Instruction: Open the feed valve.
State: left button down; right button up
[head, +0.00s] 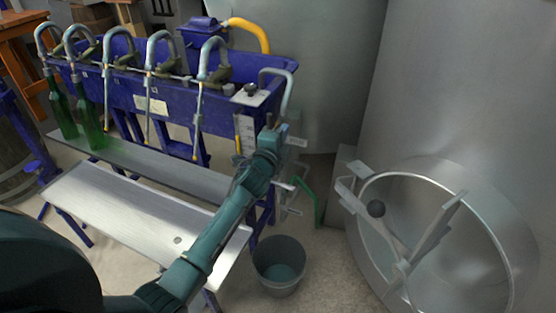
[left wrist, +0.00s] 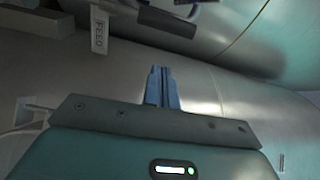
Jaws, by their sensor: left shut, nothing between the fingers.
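My left gripper (head: 270,123) is at the right end of the blue filler trough, its arm reaching up from the lower left. In the left wrist view its two blue fingers (left wrist: 162,72) are shut together with nothing between them. In the head view my gripper and forearm cover this spot, so the valve's position cannot be read there. My right gripper is not in view.
The blue trough (head: 180,97) carries several curved spouts. Two green bottles (head: 92,125) stand at its left on a metal shelf. A grey bucket (head: 280,268) stands on the floor. A steel tank (head: 460,90) with a round opening is at the right.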

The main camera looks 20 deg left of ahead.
pick_arm(q)
jog(key=s, duration=1)
jog(key=shift+d, duration=0.35)
jog(key=s+d+f+n+g+h, duration=0.1)
jog(key=s+d+f+n+g, duration=0.1)
jog(key=s, duration=0.6)
jog(key=s+d+f+n+g+h, duration=0.1)
jog(key=s+d+f+n+g, duration=0.2)
jog(key=s+f+n, duration=0.4)
jog(key=s+d+f+n+g+h+p, duration=0.1)
jog(key=s+f+n, duration=0.4)
jog(key=s, duration=0.5)
notch_tip(320, 180, down, 2)
jog(key=d+g, duration=0.1)
jog(key=d, duration=0.1)
jog(key=shift+d+f+h, duration=0.2)
jog(key=shift+d+h, duration=0.2)
jog(key=shift+a, duration=0.1)
